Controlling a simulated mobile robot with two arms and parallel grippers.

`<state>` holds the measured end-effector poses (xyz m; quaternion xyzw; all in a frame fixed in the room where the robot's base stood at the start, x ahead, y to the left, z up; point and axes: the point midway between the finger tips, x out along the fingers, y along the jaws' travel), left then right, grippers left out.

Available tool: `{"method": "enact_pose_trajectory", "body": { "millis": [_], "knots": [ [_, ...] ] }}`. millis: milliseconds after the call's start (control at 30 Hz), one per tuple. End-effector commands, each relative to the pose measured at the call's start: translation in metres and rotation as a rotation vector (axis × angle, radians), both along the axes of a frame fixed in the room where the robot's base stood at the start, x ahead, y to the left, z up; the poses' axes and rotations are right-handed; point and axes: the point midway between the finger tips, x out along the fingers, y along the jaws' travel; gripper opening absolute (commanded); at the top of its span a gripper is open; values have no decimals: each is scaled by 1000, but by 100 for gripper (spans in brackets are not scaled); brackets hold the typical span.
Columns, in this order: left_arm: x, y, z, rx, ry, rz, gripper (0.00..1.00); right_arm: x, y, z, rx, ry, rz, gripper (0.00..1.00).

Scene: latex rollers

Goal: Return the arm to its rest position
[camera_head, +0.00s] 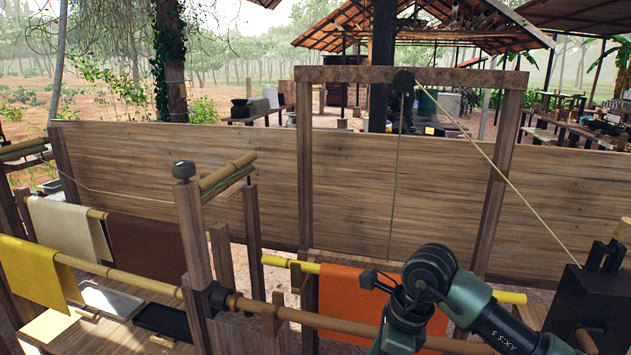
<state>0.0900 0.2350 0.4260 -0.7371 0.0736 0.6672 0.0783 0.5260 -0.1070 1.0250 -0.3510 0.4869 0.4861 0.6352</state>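My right arm (474,302), dark green and black with "AXIS 5" on a link, comes in from the lower right. Its elbow-like joint (432,268) is bent, and a link drops towards the bottom edge. It stands in front of the orange sheet (345,290) and the long wooden pole (330,320). A small grey part (375,282) sticks out left of the joint; I cannot tell whether it is a gripper finger. No held thing shows at the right arm. My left arm and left gripper are not in view.
A wooden post frame (190,245) carries the pole at left. Yellow (30,275), cream (68,228) and brown (148,248) sheets hang there. A rope (535,210) slants from a pulley (403,82) to a dark box (580,300) at right. A plank wall (240,160) stands behind.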

Motion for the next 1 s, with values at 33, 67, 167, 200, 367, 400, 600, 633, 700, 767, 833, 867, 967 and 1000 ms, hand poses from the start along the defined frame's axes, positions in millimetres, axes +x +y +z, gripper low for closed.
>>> {"method": "enact_pose_trajectory", "body": {
  "millis": [33,67,167,200,367,400,600,633,700,767,833,867,967,1000],
  "knots": [
    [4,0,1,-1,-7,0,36,-2,7,-6,33,26,-8,54],
    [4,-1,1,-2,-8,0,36,-3,10,-8,55,37,-13,54],
    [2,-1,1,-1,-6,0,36,-6,24,-15,134,84,-35,54],
    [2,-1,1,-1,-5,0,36,-8,32,-18,173,108,-46,54],
    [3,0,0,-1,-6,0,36,-14,64,-31,374,233,-127,54],
    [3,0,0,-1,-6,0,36,-14,74,-34,441,274,-161,54],
    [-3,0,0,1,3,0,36,-2,116,-50,844,538,-452,54],
    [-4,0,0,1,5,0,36,3,119,-55,914,589,-522,54],
    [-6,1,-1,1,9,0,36,21,119,-73,1093,719,-739,54],
    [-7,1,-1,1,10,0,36,41,105,-105,1255,843,-999,54],
    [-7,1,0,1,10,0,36,57,80,-147,1388,948,-1284,54],
    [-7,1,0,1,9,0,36,60,68,-166,1429,982,-1394,54],
    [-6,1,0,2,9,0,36,57,30,-232,1513,1063,-1733,54],
    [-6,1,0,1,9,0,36,51,16,-259,1531,1085,-1861,54]
  ]
}}
